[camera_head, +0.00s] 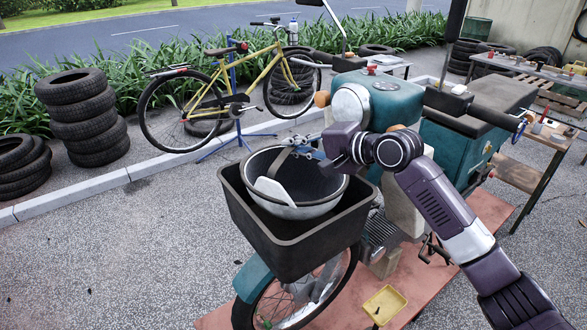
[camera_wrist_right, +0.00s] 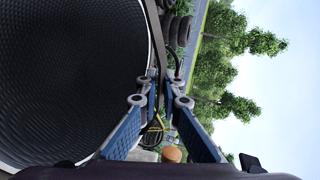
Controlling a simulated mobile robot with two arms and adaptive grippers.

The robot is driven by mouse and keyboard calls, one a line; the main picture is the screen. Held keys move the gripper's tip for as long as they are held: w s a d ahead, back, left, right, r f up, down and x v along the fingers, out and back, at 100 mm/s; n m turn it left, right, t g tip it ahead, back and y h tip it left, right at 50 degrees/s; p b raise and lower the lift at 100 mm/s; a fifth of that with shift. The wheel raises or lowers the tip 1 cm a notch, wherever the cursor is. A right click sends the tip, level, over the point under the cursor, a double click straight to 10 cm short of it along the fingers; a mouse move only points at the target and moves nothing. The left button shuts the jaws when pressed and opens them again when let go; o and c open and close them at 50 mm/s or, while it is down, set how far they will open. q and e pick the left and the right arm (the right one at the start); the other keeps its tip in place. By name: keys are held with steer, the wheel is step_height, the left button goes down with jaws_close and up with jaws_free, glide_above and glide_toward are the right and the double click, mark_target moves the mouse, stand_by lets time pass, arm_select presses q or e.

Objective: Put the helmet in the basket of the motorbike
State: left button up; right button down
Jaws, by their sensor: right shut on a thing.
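The helmet (camera_head: 313,209) is upside down, silver outside with a dark inside and a pale flap. In the head view it sits within the opening of the black basket (camera_head: 285,252) at the front of the teal motorbike (camera_head: 387,100). Its lower part is hidden, so I cannot tell whether it touches the basket floor. My left gripper is not in view.
A yellow bicycle (camera_head: 217,95) stands behind, with stacked tyres (camera_head: 83,115) at the left. A yellow tray (camera_head: 384,305) lies on the reddish mat by the front wheel. Workbenches (camera_head: 545,130) stand at the right. The paving at the left front is clear.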

step_height(320, 180, down, 3)
steer(key=p, duration=0.1)
glide_above(294, 197)
step_height(294, 197, down, 4)
steer(key=shift+w, duration=0.15)
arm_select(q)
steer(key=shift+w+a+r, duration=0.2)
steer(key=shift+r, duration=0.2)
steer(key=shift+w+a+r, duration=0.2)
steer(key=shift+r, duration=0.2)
arm_select(e)
steer(key=shift+f, duration=0.2)
steer(key=c, duration=2.2)
jaws_free()
steer(key=shift+f, duration=0.15)
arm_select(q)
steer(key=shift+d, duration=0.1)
arm_select(e)
steer(key=shift+o, duration=0.4)
